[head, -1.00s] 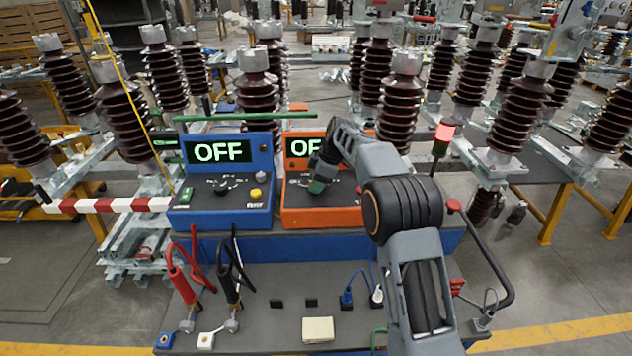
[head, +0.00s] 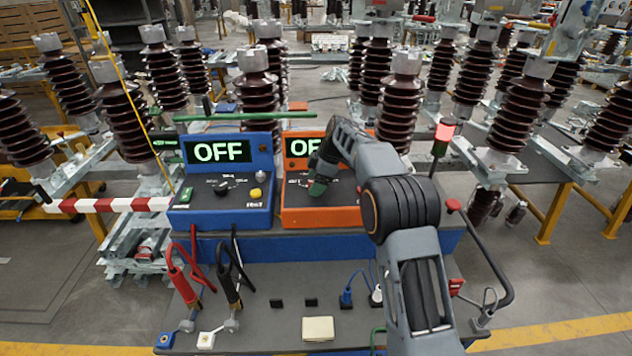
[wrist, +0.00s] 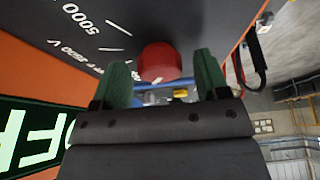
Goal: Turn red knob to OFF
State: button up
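The red knob (wrist: 160,62) shows in the wrist view on the dark panel of the orange box (head: 335,217). In the head view my gripper and arm hide the knob. My gripper (wrist: 162,75) is open. Its two green fingers stand on either side of the knob, with a visible gap to each side in the wrist view. In the head view my gripper (head: 318,186) is low over the orange box's panel. The orange box's display (head: 300,147) shows "OF", with the rest hidden behind my arm.
A blue box (head: 222,215) with an "OFF" display, black knob and yellow button stands left of the orange box. Red and black clamps (head: 183,275) are in front. A red lamp (head: 444,132) stands to the right. Tall brown insulators (head: 405,100) fill the back.

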jog(key=shift+r, duration=0.1)
jog(key=v, duration=1.3)
jog(key=shift+d+r+p, duration=0.2)
jog(key=shift+r+p, duration=0.05)
jog(key=shift+p, duration=0.1)
